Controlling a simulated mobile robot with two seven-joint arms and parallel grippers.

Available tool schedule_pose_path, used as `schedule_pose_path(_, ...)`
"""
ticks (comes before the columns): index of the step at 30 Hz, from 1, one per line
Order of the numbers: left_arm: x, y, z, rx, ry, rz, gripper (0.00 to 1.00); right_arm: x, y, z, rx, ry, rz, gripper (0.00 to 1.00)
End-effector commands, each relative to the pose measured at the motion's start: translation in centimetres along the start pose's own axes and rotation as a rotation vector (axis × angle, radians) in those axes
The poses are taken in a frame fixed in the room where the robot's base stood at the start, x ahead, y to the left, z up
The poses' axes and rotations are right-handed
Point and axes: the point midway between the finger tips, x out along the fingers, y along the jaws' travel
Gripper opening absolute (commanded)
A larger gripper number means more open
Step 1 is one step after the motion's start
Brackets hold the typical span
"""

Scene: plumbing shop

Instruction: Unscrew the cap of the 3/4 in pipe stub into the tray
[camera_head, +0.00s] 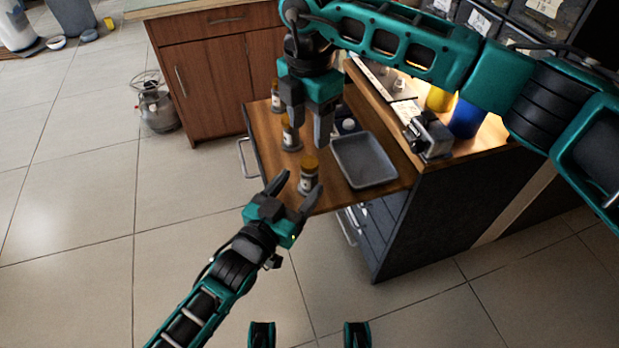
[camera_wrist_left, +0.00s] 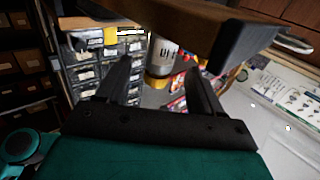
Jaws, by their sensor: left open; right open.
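Several upright pipe stubs with orange-yellow caps stand in a row on the pulled-out wooden board. The nearest stub (camera_head: 308,183) has an orange cap (camera_head: 310,163); I cannot read its size in the head view. My left gripper (camera_head: 295,191) is open with its fingers on either side of this stub. In the left wrist view a white-labelled stub (camera_wrist_left: 162,52) with a yellow cap (camera_wrist_left: 156,80) shows between the open fingers, upside down; contact is unclear. My right gripper (camera_head: 311,132) is open, pointing down above the board. The grey tray (camera_head: 364,160) lies right of the stubs and looks empty.
The middle stub (camera_head: 290,135) and far stub (camera_head: 277,98) stand behind. A small dark-and-white item (camera_head: 347,125) is beside the tray. A bench vise (camera_head: 428,135) and a blue container (camera_head: 466,118) sit on the bench at right. Floor in front is clear.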

Motion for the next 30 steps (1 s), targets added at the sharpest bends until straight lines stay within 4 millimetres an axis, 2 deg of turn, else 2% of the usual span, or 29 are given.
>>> schedule_pose_path(3,2.2,0.0,-0.1,0.000,0.002,0.000,0.67,0.0,0.0,0.0,-0.001,0.001,0.000,0.57)
schedule_pose_path(9,4.3,0.0,0.0,0.000,0.000,-0.001,0.67,0.0,0.0,-0.1,-0.001,0.002,0.001,0.57)
schedule_pose_path(21,4.9,0.0,0.0,0.000,0.000,-0.001,0.67,0.0,0.0,-0.1,-0.001,0.002,0.001,0.57)
schedule_pose_path(30,4.9,0.0,0.0,0.000,0.000,-0.001,0.38,0.0,0.0,-0.1,-0.001,0.002,0.001,0.57)
